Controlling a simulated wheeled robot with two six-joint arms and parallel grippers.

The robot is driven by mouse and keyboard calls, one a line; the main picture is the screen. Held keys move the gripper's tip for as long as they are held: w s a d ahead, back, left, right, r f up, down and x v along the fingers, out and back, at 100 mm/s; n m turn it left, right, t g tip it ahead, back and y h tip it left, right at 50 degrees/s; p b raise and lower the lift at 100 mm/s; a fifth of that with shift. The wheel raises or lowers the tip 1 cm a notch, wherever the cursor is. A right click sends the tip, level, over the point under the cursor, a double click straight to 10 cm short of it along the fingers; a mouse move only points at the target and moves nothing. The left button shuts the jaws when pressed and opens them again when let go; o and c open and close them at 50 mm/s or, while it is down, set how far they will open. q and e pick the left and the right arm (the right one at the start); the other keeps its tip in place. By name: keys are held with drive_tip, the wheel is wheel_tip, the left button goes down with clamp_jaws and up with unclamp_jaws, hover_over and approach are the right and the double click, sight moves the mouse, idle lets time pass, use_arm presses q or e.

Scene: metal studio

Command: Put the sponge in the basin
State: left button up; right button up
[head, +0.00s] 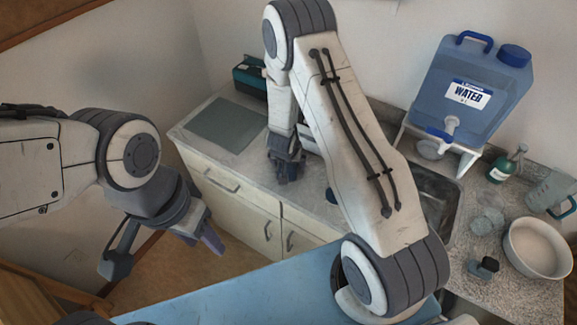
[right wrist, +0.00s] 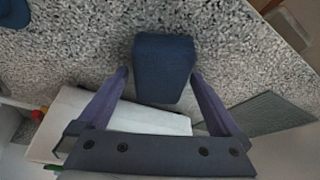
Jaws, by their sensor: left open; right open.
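The sponge is a dark blue block (right wrist: 164,68) on the speckled counter in the right wrist view. It lies between the open fingertips of my right gripper, with a small gap seeming to show on each side. In the head view my right gripper (head: 286,170) points down at the counter beside the grey mat, and I cannot clearly separate the sponge from its fingers there. The basin, a round white bowl (head: 514,262), stands at the far right of the counter and looks empty. My left gripper (head: 165,248) is open and empty, off the counter at the left.
A grey mat (head: 225,123) and a teal box (head: 250,78) are left on the counter. A sink (head: 438,190) lies behind my right arm. A blue water container (head: 470,85), green bottle (head: 503,165) and clear jug (head: 550,190) stand near the basin. A dark object (head: 484,267) sits before it.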

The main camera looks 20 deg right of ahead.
drive_tip(key=shift+f, duration=0.2)
drive_tip(key=shift+r, duration=0.1)
drive_tip(key=c, duration=1.4)
